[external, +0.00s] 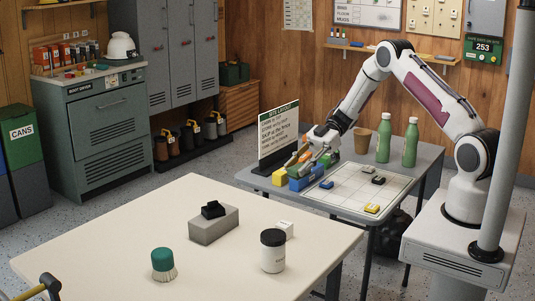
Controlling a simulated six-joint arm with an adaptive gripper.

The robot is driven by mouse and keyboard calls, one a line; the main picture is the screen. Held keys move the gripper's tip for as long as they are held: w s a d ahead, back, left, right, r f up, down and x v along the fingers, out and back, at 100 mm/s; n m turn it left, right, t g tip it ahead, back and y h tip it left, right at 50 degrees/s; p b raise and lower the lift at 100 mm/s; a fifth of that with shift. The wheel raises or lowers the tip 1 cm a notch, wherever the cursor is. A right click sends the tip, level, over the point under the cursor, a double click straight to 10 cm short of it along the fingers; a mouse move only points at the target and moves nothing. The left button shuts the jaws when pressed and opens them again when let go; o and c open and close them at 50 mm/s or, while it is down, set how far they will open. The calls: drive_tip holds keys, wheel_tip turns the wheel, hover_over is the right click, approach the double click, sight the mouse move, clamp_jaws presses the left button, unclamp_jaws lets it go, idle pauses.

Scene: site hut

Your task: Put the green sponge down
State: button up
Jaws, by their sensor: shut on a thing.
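My gripper (309,158) is low over the left part of the grey table (424,158), beside a cluster of coloured blocks. It is shut on what looks like the green sponge (328,160). The green shows close by the fingers and is partly hidden by them. I cannot tell whether the sponge touches the blocks or the table below. A blue block (303,178) and a yellow block (280,177) stand just in front and to the left of the gripper.
A white gridded board (350,194) holds a small blue piece (327,185), a yellow piece (372,208) and dark pieces. Two green bottles (384,138) and a brown cup (362,140) stand behind. A sign (278,133) stands at the left. A cream table (110,235) is in front.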

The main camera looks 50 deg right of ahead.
drive_tip(key=w+a+r+m+t+h, duration=0.2)
drive_tip(key=w+a+m+t, duration=0.2)
drive_tip(key=w+a, duration=0.9)
drive_tip(key=w+a+r+m+t+h, duration=0.15)
drive_tip(key=w+a+m+t, duration=0.25)
drive_tip(key=w+a, duration=0.85)
drive_tip(key=w+d+f+m+t+h, duration=0.1)
drive_tip(key=d+f+m+t+h, duration=0.1)
drive_tip(key=d+f+m+h, duration=0.1)
drive_tip(key=shift+w+d+f+m+t+h, duration=0.35)
drive_tip(key=shift+d+m+h, duration=0.15)
drive_tip(key=shift+d+h, duration=0.45)
drive_tip(key=shift+f, duration=3.1)
